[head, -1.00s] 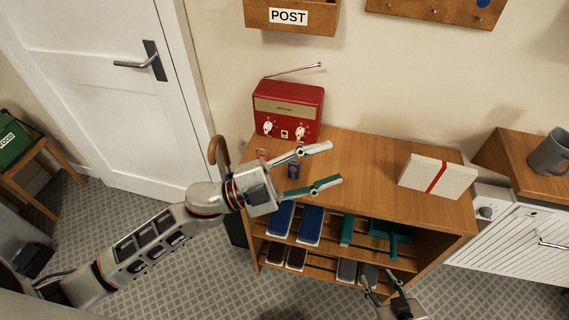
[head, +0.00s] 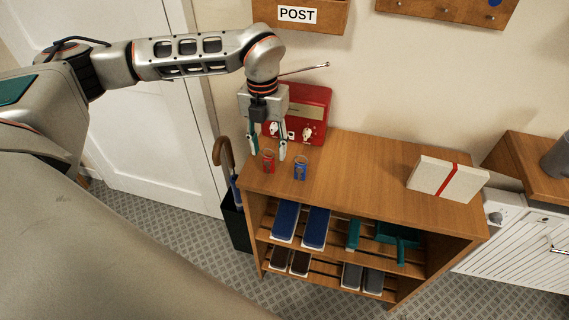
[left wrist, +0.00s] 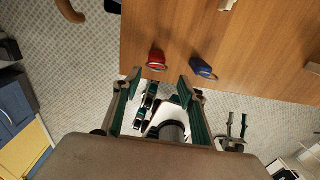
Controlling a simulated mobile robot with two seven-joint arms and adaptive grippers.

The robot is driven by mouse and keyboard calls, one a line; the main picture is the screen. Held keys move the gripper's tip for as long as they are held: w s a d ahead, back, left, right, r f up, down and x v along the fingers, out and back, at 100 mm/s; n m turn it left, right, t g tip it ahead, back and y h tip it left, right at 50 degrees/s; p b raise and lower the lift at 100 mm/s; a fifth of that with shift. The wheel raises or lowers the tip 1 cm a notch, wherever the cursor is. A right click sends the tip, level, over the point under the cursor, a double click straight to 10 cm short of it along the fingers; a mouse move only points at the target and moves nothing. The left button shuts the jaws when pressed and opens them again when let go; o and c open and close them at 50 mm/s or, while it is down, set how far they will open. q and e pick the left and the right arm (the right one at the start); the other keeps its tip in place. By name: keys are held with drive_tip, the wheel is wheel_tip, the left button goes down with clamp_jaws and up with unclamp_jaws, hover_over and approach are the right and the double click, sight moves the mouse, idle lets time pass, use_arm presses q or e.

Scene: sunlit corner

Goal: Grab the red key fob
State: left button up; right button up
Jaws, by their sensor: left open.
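The red key fob (head: 268,161) lies on the wooden shelf top near its left front edge, and it also shows in the left wrist view (left wrist: 157,61). A blue key fob (head: 300,169) lies just to its right, also in the left wrist view (left wrist: 202,69). My left gripper (head: 268,155) points down over the red fob, open and empty. In the left wrist view its fingertips (left wrist: 160,78) are spread, with the red fob just beyond them, roughly between. My right gripper shows small in the left wrist view (left wrist: 236,122), away from the shelf top, its fingers apart.
A white box with a red ribbon (head: 447,180) lies on the right of the shelf top. Shoes and a teal item fill the racks below. An umbrella stand (head: 235,224) is at the left. The shelf top's middle is clear.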

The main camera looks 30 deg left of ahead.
sight(268, 158)
use_arm(q)
drive_tip(key=shift+w+a+f, duration=0.1)
drive_tip(key=shift+w+a, duration=0.6)
drive_tip(key=shift+a, duration=0.15)
drive_tip(key=shift+f, duration=0.8)
drive_tip(key=shift+s+d+f+p, duration=0.1)
drive_tip(key=shift+d+f+p, duration=0.1)
drive_tip(key=shift+f, duration=1.25)
drive_tip(key=shift+s+d+f+p, duration=0.1)
drive_tip(key=shift+d+f+p, duration=0.05)
drive_tip(key=shift+f, duration=1.25)
drive_tip(key=c, duration=1.1)
